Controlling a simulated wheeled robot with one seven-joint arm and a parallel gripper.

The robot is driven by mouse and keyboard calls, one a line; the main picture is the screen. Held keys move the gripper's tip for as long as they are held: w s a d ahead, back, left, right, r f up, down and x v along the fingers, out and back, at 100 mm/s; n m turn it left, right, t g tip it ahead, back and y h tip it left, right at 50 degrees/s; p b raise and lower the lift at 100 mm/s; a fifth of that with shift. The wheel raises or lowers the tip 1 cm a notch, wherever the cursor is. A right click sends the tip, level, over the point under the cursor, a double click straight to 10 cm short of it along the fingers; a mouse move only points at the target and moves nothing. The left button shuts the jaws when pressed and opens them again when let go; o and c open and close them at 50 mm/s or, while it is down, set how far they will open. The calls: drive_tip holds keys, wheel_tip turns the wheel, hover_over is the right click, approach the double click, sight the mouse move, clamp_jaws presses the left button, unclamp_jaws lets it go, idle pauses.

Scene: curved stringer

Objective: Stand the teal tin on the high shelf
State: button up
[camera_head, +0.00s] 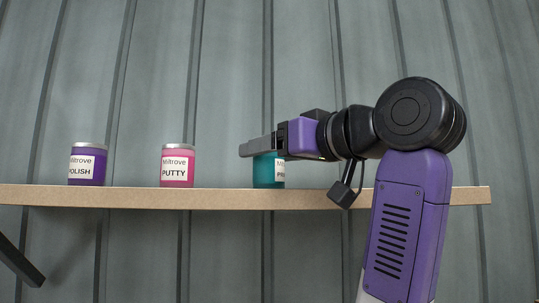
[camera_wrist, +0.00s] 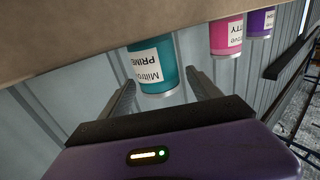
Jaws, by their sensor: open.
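The teal tin (camera_head: 267,174) stands upright on the high shelf (camera_head: 120,197), towards the right part of the board. Its white label reads "Miltrove" and begins "PRIM". My gripper (camera_head: 246,149) is level with the tin's top and hides its lid in the head view. In the wrist view, which is upside down, the teal tin (camera_wrist: 160,66) shows between the two spread fingers of my gripper (camera_wrist: 160,90). The fingers are open, with a visible gap on each side of the tin.
A pink putty tin (camera_head: 178,168) and a purple polish tin (camera_head: 87,166) stand further left on the same shelf, well apart. Bare shelf lies between them and the teal tin. A ribbed grey wall (camera_head: 225,70) rises behind. A dark bracket (camera_head: 20,262) is below left.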

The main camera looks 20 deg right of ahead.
drive_tip(key=b+v, duration=0.3)
drive_tip(key=v, duration=0.8)
idle(0.3)
